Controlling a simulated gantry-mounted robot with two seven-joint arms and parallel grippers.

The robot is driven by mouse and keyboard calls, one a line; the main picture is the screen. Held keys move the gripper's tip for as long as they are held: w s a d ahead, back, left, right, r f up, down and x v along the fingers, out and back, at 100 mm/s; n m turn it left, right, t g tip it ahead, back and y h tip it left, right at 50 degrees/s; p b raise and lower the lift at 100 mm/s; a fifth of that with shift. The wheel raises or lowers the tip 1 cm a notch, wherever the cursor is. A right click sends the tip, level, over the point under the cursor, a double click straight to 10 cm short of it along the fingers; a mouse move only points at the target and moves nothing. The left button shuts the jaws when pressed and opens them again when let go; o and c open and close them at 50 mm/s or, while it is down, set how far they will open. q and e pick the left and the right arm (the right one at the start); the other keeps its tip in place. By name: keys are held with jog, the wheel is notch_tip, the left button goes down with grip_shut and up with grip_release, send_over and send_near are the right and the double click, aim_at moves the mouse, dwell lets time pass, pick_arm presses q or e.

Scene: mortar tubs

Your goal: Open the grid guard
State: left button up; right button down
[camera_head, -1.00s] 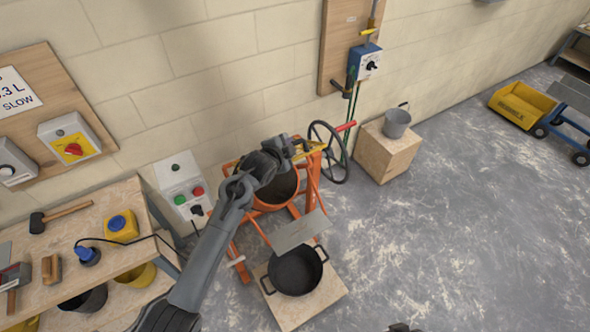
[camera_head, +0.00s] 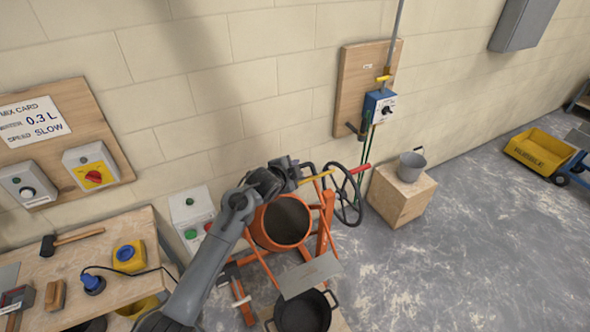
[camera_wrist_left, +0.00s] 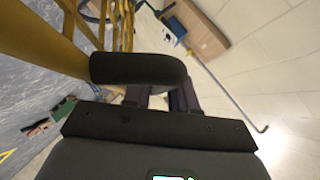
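The orange mixer drum (camera_head: 283,222) stands in the middle of the head view, its dark mouth facing me and visible. The yellow grid guard (camera_head: 318,176) shows as a thin, nearly edge-on strip above the mouth. In the left wrist view its yellow bars (camera_wrist_left: 104,22) fill the upper left, and a black rounded bar (camera_wrist_left: 138,68) crosses just ahead of my fingers. My left gripper (camera_head: 297,171) is at the guard's left end, above the drum. Its fingers are partly hidden behind the black bar, so their grip is unclear. My right gripper is out of view.
A black handwheel (camera_head: 343,194) is just right of the drum. A wooden block (camera_head: 402,195) with a grey bucket (camera_head: 411,166) stands farther right. A black tub (camera_head: 303,312) is below the drum, a workbench (camera_head: 95,255) at left.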

pick_arm(q)
jog(key=shift+s, duration=0.15)
jog(key=shift+s+a+r, duration=0.1)
jog(key=shift+s+r, duration=0.1)
jog(key=b+v, duration=0.1)
jog(key=v, duration=0.9)
jog(key=shift+f, duration=0.1)
dwell(0.5)
